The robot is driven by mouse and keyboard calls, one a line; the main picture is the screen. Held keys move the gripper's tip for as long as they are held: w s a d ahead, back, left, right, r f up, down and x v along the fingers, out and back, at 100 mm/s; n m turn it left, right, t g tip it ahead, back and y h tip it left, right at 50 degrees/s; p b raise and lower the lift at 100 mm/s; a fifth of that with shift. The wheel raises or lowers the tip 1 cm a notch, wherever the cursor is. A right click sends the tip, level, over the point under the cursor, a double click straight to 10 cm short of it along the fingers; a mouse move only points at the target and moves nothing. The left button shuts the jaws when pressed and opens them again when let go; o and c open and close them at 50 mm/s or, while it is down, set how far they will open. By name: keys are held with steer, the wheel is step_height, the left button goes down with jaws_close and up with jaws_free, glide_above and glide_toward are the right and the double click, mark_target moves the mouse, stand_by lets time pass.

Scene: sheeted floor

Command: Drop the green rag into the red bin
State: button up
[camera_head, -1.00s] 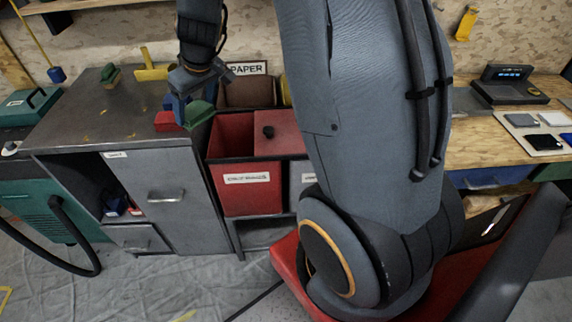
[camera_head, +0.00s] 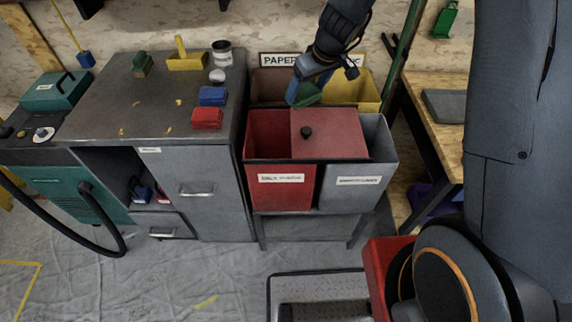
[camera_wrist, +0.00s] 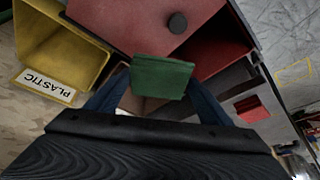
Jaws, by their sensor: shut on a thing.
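My gripper (camera_head: 308,92) is shut on the green rag (camera_head: 306,95), a small folded block. In the wrist view the rag (camera_wrist: 162,77) sits between the two blue fingers of my gripper (camera_wrist: 158,90). The red bin (camera_head: 280,190) stands in the front row and carries a white label, too blurred to read. A red lid (camera_head: 335,145) with a black knob lies across its right part; its left part is open. In the head view the rag appears behind the lid, over the back bins. The red bin's open part (camera_wrist: 215,50) also shows in the wrist view.
A brown PAPER bin (camera_head: 268,85) and yellow PLASTIC bin (camera_head: 367,92) stand behind, a grey bin (camera_head: 362,185) at right. The metal cabinet (camera_head: 120,110) holds a blue rag (camera_head: 213,95), a red rag (camera_head: 207,118) and cans. A wooden bench (camera_head: 440,105) is at right.

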steer(key=a+f+n+b, duration=0.1)
steer(key=a+f+b, duration=0.2)
steer(key=a+f, duration=0.3)
steer(key=shift+s+f+n+b, duration=0.3)
steer(key=shift+s+f+b, duration=0.05)
steer(key=shift+f, duration=0.25)
steer(key=o, duration=1.1)
steer(key=shift+g, duration=0.3)
steer(key=shift+p+v, duration=0.45)
steer(key=shift+v, duration=3.5)
steer(key=shift+s+d, duration=0.1)
steer(key=shift+d, duration=0.1)
